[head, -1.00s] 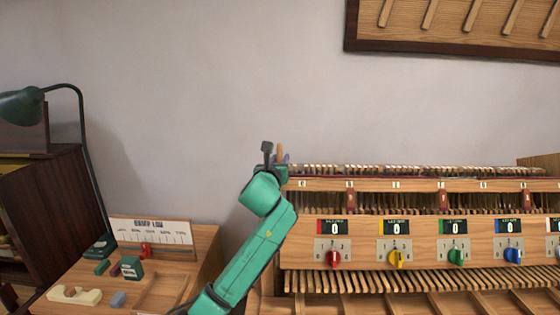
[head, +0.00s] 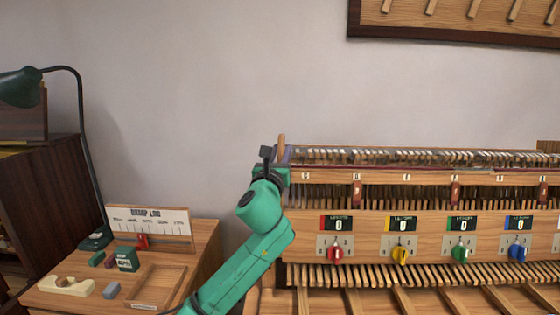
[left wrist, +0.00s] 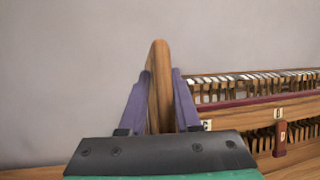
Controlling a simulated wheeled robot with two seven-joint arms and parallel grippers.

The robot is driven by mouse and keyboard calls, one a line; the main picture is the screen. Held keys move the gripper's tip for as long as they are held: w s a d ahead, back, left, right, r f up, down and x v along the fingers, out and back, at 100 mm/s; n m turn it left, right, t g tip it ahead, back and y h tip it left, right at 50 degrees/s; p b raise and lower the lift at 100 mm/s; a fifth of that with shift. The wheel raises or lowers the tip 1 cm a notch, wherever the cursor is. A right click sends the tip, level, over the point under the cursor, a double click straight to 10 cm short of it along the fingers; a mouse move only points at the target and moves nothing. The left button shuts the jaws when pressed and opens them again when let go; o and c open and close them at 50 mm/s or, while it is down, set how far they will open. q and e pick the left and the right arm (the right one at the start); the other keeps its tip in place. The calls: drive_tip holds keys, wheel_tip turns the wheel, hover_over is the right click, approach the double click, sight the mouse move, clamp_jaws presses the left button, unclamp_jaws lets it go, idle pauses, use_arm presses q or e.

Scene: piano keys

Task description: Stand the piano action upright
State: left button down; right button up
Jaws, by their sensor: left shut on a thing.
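The piano action (head: 420,175) is the long wooden frame with rows of hammers and numbered tags behind the dial panel in the head view. It leans back from me, its hammer row along the top; its far right end is cut off. My left gripper (head: 276,158) is at the action's left end, seen partly from behind. In the left wrist view its purple fingers (left wrist: 160,105) are shut on an upright wooden end piece (left wrist: 159,70). The action's hammers (left wrist: 255,82) show to the right of the fingers. My right gripper is not in view.
The dial panel (head: 430,232) with coloured knobs stands before the action, above a row of key sticks (head: 420,274). A side table (head: 205,245) at left holds a card and small blocks. A green lamp (head: 22,88) stands further left.

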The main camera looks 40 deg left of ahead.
use_arm(q)
drive_tip(key=shift+s+d+f+m+t+y+b, duration=0.4)
drive_tip(key=shift+s+d+f+t+b, duration=1.1)
drive_tip(key=shift+b, duration=2.5)
drive_tip(key=shift+f, duration=0.1)
drive_tip(key=c, duration=1)
unclamp_jaws()
drive_tip(key=shift+c, duration=0.2)
drive_tip(key=shift+o, duration=1.2)
drive_tip(key=shift+d+r, duration=0.1)
drive_tip(key=shift+r, duration=0.1)
drive_tip(key=shift+s, duration=0.1)
